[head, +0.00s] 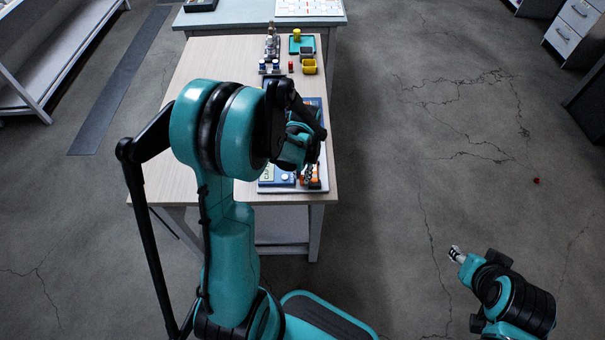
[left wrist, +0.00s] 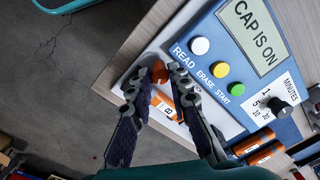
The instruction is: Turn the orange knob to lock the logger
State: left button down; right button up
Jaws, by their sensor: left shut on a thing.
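An orange cylinder with a pale label (left wrist: 167,107) lies just behind the tips, between the fingers. In the head view my left arm covers much of the panel. My right gripper (head: 455,254) is out over the floor at right, too small to judge.
The panel has white (left wrist: 200,46), yellow (left wrist: 220,69) and green (left wrist: 237,89) buttons and a black minutes dial (left wrist: 279,107). More orange cylinders (left wrist: 254,142) lie beside it. Farther up the wooden table (head: 205,60) stand a yellow bin (head: 309,67) and a teal tray (head: 296,48).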

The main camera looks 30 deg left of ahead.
pick_arm(q)
jog(key=m, duration=0.5)
jog(key=shift+m, duration=0.3)
dwell(0.4)
jog(key=c, duration=1.4)
grip_release()
jog(key=shift+r, duration=0.1)
notch_tip(320, 180, up, 12)
jog(key=shift+s+d+f, duration=0.1)
jog(key=shift+d, duration=0.1)
